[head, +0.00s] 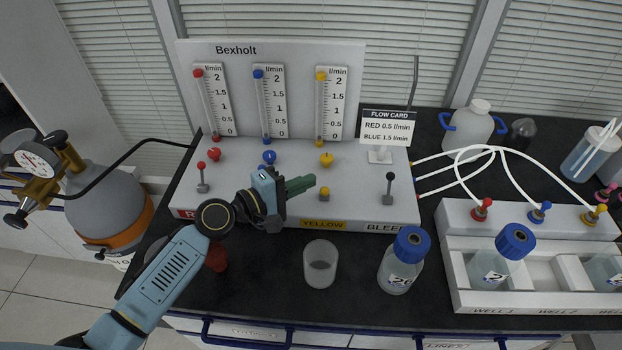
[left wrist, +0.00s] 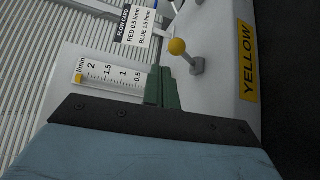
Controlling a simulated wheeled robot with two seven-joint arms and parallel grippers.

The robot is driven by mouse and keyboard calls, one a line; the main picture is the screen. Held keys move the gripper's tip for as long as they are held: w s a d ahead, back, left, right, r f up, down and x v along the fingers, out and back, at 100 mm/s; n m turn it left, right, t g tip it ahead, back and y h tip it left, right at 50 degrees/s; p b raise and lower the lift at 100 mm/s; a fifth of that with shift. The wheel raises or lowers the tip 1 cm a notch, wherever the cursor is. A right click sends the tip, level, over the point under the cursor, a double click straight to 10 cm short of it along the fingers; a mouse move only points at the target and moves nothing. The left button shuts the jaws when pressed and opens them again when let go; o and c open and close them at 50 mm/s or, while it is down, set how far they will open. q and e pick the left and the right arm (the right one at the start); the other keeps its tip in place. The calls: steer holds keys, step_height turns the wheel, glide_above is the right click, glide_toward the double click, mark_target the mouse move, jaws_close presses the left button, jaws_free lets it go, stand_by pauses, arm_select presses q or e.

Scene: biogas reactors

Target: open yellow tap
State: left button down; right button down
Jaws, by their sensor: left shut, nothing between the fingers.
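The yellow tap (head: 324,193) is a short lever with a yellow ball on the front of the white panel, above the YELLOW label (head: 323,224). In the head view its ball sits low over its base, unlike the upright red and black levers. In the left wrist view the tap (left wrist: 178,47) shows its ball and grey stem just beyond the fingertips. My left gripper (head: 310,182) has its green fingers shut and empty, just left of and a little above the ball. Contact with the ball cannot be told. My right gripper is out of view.
A red lever (head: 202,175) and a black bleed lever (head: 389,187) stand on the same panel. A yellow knob (head: 326,159) is behind the tap. A beaker (head: 320,265) and a blue-capped bottle (head: 397,268) stand in front. The flow card (head: 387,126) is behind right.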

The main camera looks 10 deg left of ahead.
arm_select(q)
steer(key=b+v, duration=0.1)
steer(key=v, duration=0.8)
steer(key=shift+s+a, duration=0.25)
steer(key=shift+s, duration=0.1)
steer(key=shift+r, duration=0.15)
